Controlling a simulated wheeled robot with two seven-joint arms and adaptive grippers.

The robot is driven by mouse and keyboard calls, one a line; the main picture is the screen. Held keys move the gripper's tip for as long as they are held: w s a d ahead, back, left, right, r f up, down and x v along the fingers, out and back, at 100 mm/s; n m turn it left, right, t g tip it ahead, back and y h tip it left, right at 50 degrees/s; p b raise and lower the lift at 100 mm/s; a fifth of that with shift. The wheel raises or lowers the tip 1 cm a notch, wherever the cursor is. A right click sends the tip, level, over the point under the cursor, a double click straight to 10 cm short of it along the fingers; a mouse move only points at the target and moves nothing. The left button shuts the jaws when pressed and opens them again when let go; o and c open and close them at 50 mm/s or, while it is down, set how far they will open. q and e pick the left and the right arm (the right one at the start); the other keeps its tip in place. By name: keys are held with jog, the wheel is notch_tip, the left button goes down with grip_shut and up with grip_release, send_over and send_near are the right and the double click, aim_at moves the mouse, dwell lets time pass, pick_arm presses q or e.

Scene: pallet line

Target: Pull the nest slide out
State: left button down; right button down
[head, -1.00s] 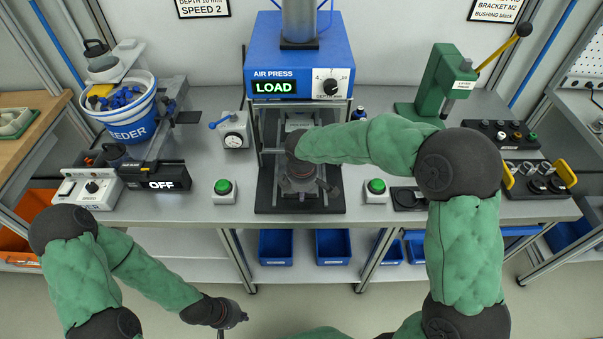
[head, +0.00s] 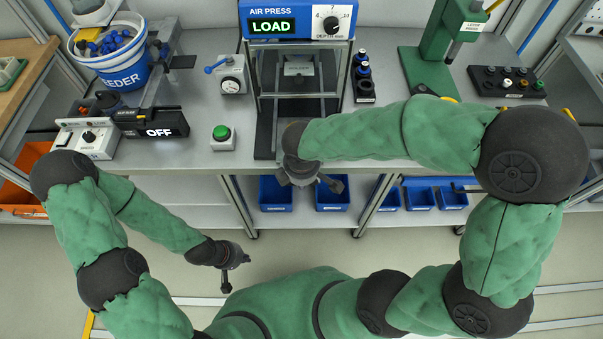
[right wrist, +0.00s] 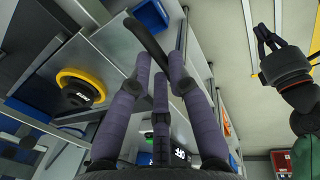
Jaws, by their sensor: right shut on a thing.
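The air press (head: 298,24) reads LOAD at the back of the bench. Inside its frame is a grey nest plate (head: 298,68); I cannot tell for sure how far the slide is out. My right gripper (head: 310,180) is at the bench's front edge below the press, and its forearm hides the front of the slide. In the right wrist view its purple-wrapped fingers (right wrist: 160,62) are shut on a dark curved handle bar (right wrist: 148,42). My left gripper (head: 237,272) hangs empty and open in front of the bench; it also shows in the right wrist view (right wrist: 264,42).
A green button (head: 222,136) stands left of the press, beside a dial box (head: 228,73). The blue feeder bucket (head: 119,62) is at the left. A green lever press (head: 435,50) is at the right. Blue bins (head: 275,195) sit below the bench. The floor in front is clear.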

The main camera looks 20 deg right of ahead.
jog(key=shift+s+f, duration=0.1)
jog(key=shift+s, duration=0.05)
jog(key=c, duration=1.1)
grip_release()
jog(key=shift+s+a, duration=0.1)
jog(key=shift+s, duration=0.05)
jog(key=shift+c, duration=0.2)
notch_tip(320, 180, up, 12)
jog(key=s, duration=0.2)
jog(key=shift+a, duration=0.25)
jog(key=shift+f, duration=0.1)
